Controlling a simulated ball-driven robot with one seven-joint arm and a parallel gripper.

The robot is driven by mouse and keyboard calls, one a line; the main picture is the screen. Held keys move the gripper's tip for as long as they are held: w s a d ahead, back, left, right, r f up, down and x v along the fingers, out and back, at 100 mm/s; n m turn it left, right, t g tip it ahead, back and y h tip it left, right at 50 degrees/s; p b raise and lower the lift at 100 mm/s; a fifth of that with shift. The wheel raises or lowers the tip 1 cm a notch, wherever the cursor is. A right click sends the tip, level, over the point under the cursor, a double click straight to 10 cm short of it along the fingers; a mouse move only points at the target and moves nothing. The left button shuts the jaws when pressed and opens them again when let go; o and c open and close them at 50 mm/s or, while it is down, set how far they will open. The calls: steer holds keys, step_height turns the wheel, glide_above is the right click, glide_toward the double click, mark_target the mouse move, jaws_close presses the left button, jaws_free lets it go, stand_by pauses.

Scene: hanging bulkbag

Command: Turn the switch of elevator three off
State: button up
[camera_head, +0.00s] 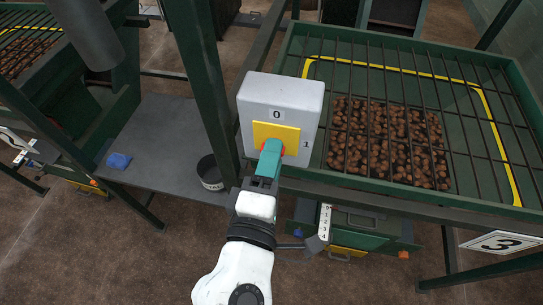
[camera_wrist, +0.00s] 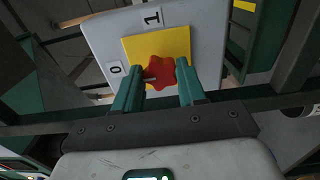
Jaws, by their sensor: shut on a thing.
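The switch is a light grey box (camera_head: 250,88) with a yellow plate (camera_head: 287,131), a 0 label (camera_head: 276,114) above it and a 1 label (camera_head: 306,145) at its right. The red knob (camera_wrist: 165,72) sits on the yellow plate in the wrist view, with a small grey pointer on its left side, the side of the 0 label (camera_wrist: 115,69). The 1 label (camera_wrist: 153,17) is at the top there. My gripper (camera_wrist: 162,76) is shut on the knob, one teal finger on each side. In the head view my gripper (camera_head: 270,152) partly hides the knob.
A sign with 3 (camera_head: 503,243) hangs on the green frame at the right. A barred hopper (camera_head: 465,75) holds brown lumps behind the switch. A grey shelf (camera_head: 160,150) carries a blue block (camera_head: 118,161) and a dark pot (camera_head: 210,172). A green post stands close left of the box.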

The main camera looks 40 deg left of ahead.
stand_by(0.3)
steer(key=o, duration=1.1)
steer(key=shift+c, duration=0.2)
steer(key=b+v, duration=0.3)
steer(key=v, duration=0.7)
steer(key=shift+s, duration=0.35)
steer(key=shift+d, duration=0.15)
